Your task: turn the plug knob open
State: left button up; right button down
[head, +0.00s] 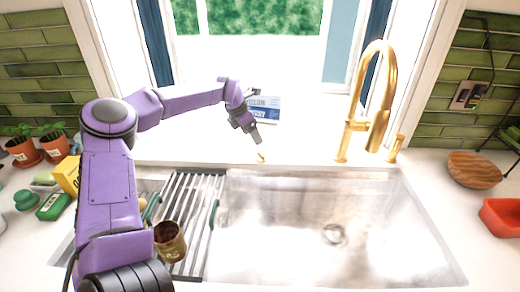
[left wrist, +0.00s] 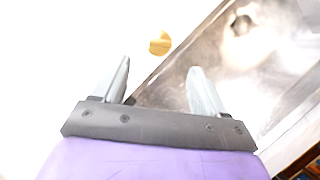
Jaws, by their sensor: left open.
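The plug knob (head: 261,157) is a small gold piece on the white counter just behind the sink's back edge. It also shows in the left wrist view (left wrist: 160,42), beyond the fingertips and roughly between their lines. My left gripper (head: 256,139) hangs above and just behind the knob, apart from it. In the left wrist view its two grey fingers (left wrist: 160,68) are spread with nothing between them. The sink drain (head: 334,235) is a round fitting in the basin floor. My right gripper is in neither view.
A tall gold faucet (head: 378,95) stands right of the knob. A blue and white box (head: 265,108) stands on the sill behind my gripper. A drying rack (head: 195,195) with a brown cup (head: 170,243) covers the sink's left side. The basin (head: 290,225) is empty.

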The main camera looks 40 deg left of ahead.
aim_at(261, 154)
pick_arm(q)
jog(key=p+x, duration=0.2)
jog(key=x, duration=0.7)
jog(key=shift+f, duration=0.2)
jog(key=shift+w+f, duration=0.2)
jog(key=shift+f, duration=0.3)
jog(key=c, duration=1.1)
